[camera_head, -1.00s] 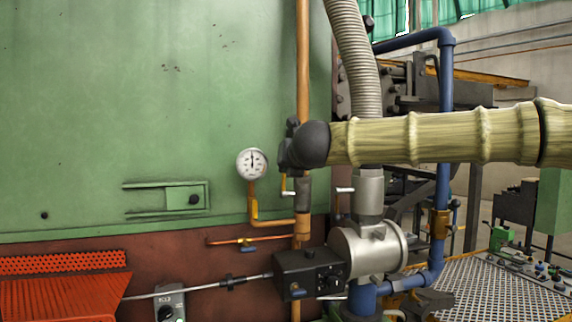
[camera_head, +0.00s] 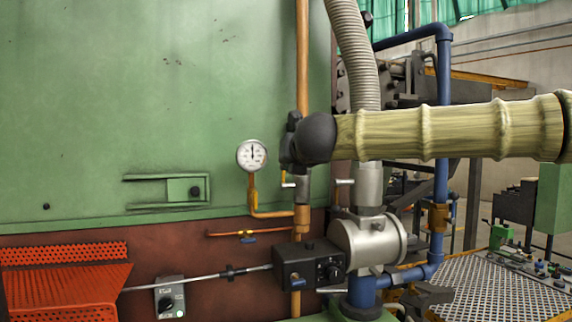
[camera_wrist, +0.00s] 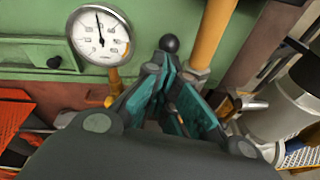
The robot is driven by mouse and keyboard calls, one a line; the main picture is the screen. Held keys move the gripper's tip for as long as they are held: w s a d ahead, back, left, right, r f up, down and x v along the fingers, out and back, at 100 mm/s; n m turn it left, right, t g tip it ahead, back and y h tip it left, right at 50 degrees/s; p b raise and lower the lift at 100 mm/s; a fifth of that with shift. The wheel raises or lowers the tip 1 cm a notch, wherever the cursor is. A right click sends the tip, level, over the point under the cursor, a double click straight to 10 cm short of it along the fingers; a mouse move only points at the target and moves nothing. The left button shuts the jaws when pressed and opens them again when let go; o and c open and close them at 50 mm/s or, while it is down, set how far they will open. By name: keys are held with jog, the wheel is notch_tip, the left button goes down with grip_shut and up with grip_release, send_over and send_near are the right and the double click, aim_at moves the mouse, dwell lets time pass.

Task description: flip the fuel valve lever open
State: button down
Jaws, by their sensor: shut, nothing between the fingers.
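My gripper (camera_wrist: 163,62) has its dark, teal-padded fingers shut, tips together, nothing held. A black ball knob (camera_wrist: 168,44) shows just beyond the tips; I cannot tell whether they touch. It may be the fuel valve lever's end; its shaft is hidden. In the head view my gripper (camera_head: 291,142) is in front of the orange vertical pipe (camera_head: 302,60), covering part of it. Below it is a grey valve body (camera_head: 302,189) with a small white handle (camera_head: 288,184). A pale handle (camera_wrist: 254,104) also shows right of the fingers in the wrist view.
A white dial gauge (camera_head: 252,155) stands close left of my gripper. A ribbed hose (camera_head: 352,50), a silver housing (camera_head: 370,240) and a black control box (camera_head: 308,264) crowd the right and below. The green furnace wall (camera_head: 120,90) is flat and mostly clear.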

jog(key=s+d+r+b, duration=0.1)
jog(key=s+r, duration=0.3)
jog(key=r, duration=0.4)
jog(key=shift+s+r+b, duration=0.25)
jog(key=shift+s+b, duration=0.15)
jog(key=shift+b, duration=0.1)
